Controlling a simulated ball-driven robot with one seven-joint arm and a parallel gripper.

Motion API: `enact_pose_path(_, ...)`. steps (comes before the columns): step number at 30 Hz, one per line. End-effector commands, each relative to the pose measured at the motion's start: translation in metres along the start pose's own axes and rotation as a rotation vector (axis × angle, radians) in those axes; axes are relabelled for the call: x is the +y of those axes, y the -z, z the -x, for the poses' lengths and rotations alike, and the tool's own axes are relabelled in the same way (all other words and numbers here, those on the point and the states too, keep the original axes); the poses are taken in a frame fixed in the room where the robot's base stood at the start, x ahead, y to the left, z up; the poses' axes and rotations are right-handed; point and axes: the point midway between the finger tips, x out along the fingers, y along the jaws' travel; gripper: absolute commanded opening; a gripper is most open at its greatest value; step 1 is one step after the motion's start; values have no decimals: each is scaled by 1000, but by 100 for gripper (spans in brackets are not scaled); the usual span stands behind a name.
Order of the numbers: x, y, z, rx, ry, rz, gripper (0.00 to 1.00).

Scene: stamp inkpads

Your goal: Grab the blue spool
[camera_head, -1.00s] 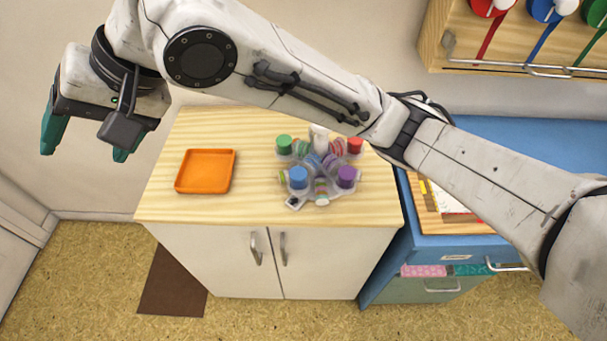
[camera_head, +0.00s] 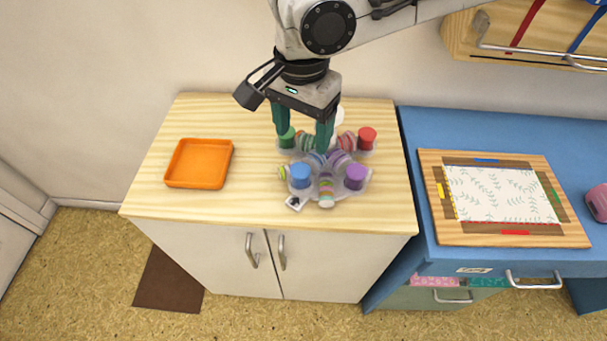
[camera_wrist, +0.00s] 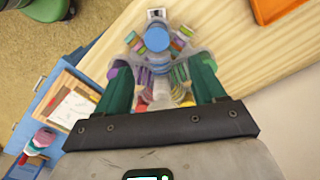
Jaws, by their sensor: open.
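The blue spool (camera_head: 300,177) stands upright at the front left of a clear spool holder (camera_head: 343,191) on the wooden cabinet top. It also shows in the wrist view (camera_wrist: 157,39), beyond the fingertips near the top. My gripper (camera_head: 303,141) points down with its two green fingers apart and nothing between them. It hangs over the back left part of the holder, behind the blue spool. In the wrist view the open fingers (camera_wrist: 160,80) frame the middle of the holder. The fingers partly hide the spools behind them.
Green (camera_head: 287,138), red (camera_head: 367,138) and purple (camera_head: 355,176) spools stand around the holder, with several striped rolls between. An empty orange tray (camera_head: 198,164) lies to the left. A blue desk (camera_head: 420,135) with a wooden board (camera_head: 436,206) adjoins on the right. The cabinet top's front left is clear.

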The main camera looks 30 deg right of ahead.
Motion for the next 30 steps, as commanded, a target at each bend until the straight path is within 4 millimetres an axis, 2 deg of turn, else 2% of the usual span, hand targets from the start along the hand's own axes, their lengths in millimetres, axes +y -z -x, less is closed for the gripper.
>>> enact_pose_path(3,0,-1,-20,-1,-1,3,69)
enact_pose_path(11,0,-2,-39,0,0,5,69)
enact_pose_path(19,3,-8,-76,0,0,5,69)
enact_pose_path(23,3,-8,-84,0,1,5,69)
enact_pose_path(30,3,-8,-85,0,2,5,69)
